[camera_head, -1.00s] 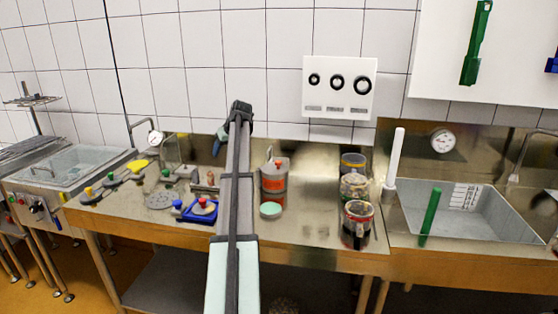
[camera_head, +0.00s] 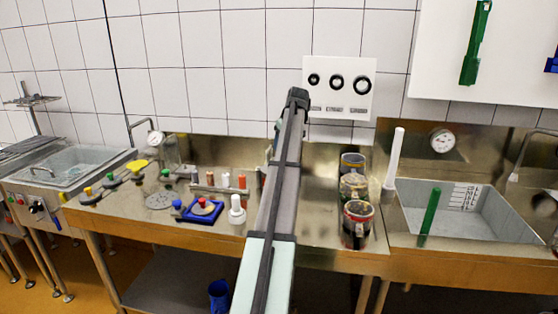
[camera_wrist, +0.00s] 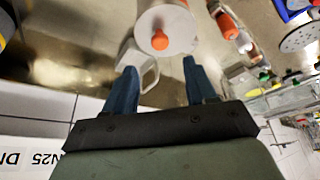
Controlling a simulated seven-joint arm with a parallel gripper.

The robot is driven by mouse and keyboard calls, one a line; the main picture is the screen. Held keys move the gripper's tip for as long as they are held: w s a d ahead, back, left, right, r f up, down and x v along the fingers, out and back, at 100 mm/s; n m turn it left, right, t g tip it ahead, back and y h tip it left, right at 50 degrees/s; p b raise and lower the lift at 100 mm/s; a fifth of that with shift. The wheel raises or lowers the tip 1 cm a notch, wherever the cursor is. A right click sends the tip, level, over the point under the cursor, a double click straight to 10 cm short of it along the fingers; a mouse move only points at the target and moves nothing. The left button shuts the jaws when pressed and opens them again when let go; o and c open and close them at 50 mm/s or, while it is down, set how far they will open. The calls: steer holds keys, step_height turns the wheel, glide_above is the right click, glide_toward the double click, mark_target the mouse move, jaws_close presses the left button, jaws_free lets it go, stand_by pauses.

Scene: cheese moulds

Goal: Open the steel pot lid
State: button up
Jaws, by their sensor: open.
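The steel pot's pale grey round lid (camera_wrist: 178,18) shows at the top of the wrist view, with an orange knob (camera_wrist: 159,41) on it. A pale handle (camera_wrist: 140,66) sticks out from the pot's side toward my gripper. My gripper (camera_wrist: 160,66) is open, its two blue fingers spread on either side of the space just below the knob. Nothing is held. The fingertips look close to the handle; I cannot tell whether they touch it. In the head view my arm hides the pot and most of my gripper.
Several painted tins (camera_head: 356,226) stand right of my arm. Left of it are a white bottle (camera_head: 237,212), a blue tray (camera_head: 188,216) and a rack of small bottles (camera_head: 211,188). A panel with three dark rings (camera_head: 339,88) is on the wall behind. A sink (camera_head: 480,222) lies farther right.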

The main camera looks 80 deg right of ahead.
steer(key=x, duration=0.9)
steer(key=shift+w, duration=0.1)
jaws_close()
stand_by(0.4)
